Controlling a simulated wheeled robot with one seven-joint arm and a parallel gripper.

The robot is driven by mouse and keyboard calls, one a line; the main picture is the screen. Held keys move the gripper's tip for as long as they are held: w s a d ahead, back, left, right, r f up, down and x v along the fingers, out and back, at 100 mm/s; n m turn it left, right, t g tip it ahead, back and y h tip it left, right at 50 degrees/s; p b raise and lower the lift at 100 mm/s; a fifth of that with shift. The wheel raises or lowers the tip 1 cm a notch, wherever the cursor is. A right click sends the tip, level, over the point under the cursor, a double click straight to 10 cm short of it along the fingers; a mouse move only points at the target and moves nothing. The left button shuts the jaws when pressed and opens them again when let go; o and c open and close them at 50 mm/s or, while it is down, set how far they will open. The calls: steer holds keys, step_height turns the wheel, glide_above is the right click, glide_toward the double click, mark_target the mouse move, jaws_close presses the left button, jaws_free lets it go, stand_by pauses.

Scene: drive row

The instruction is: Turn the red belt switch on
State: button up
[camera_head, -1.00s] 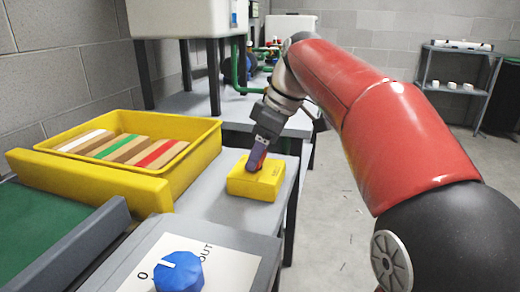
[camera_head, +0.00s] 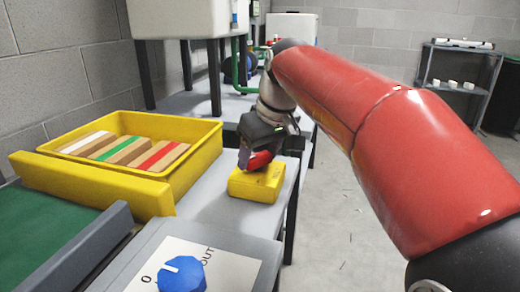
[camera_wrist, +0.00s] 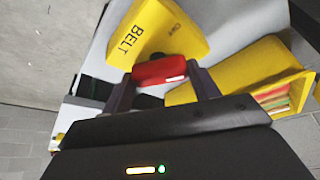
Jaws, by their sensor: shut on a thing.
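The yellow switch box (camera_head: 257,187) stands on the grey bench top in the head view. In the wrist view the box (camera_wrist: 155,30) carries the word BELT and a smaller mark near its upper edge. The red switch handle (camera_head: 259,161) sits over the top of the box. In the wrist view the handle (camera_wrist: 160,71) lies between the two fingers and has a white mark at one end. My gripper (camera_head: 252,158) is shut on the handle, just above the box. It also shows in the wrist view (camera_wrist: 162,82). The handle's base is partly hidden.
A yellow tray (camera_head: 205,155) with wooden blocks striped white, green and red stands left of the box. A blue knob (camera_head: 181,274) on a panel is in front. A green belt (camera_head: 40,232) lies at the left.

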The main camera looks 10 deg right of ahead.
steer(key=m+h+p, duration=0.1)
steer(key=m, duration=0.1)
steer(key=m+h+p, duration=0.1)
steer(key=m, duration=0.2)
steer(key=shift+a+r+m+t, duration=0.1)
steer(key=shift+a+m+t, duration=0.05)
steer(key=shift+m+t, duration=0.2)
steer(key=m+h+p, duration=0.1)
steer(key=m+h, duration=0.1)
steer(key=m, duration=0.3)
steer(key=shift+a+p, duration=0.15)
steer(key=shift+p, duration=0.2)
steer(key=o, duration=1)
steer(key=p+v, duration=0.1)
steer(key=v, duration=0.6)
steer(key=shift+a+r, duration=0.15)
steer(key=shift+r, duration=0.15)
